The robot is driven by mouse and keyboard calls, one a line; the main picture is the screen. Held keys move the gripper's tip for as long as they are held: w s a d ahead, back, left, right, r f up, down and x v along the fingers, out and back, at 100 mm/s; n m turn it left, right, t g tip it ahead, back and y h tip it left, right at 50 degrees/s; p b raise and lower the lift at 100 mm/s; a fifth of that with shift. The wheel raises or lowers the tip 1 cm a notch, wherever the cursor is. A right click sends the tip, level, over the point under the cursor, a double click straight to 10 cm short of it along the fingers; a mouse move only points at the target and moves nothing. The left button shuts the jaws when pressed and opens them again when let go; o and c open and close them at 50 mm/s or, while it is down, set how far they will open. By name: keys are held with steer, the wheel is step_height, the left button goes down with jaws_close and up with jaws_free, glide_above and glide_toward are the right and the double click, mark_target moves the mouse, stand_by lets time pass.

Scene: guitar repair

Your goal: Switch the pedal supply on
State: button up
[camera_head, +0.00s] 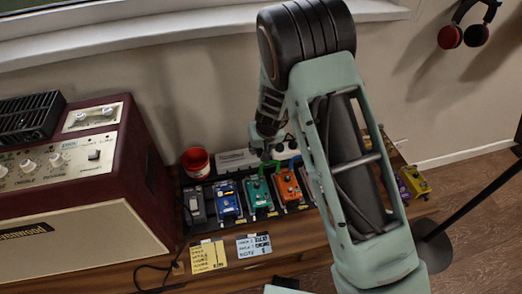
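A row of pedals stands on a dark board (228,226) on the wooden bench. A dark grey box (195,205) is at the left end of the row, beside a blue pedal (228,201); I cannot tell if it is the pedal supply. A pale flat box (234,160) lies behind the pedals and could also be it. No switch is clear at this size. My gripper (266,152) hangs over the back of the row, above the green pedal (258,195) and near the pale box. Its fingers are small and dark, so their opening is unclear.
A maroon amplifier (128,165) fills the left of the bench. A red cup (195,161) stands behind the row. Yellow (208,257) and pale blue (254,246) notes lie in front, near a black cable (152,268). My arm hides the right part; a yellow pedal (414,181) shows beyond it.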

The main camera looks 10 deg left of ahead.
steer(key=shift+w+a+f, duration=0.15)
steer(key=shift+w+f, duration=0.05)
steer(key=shift+f, duration=0.35)
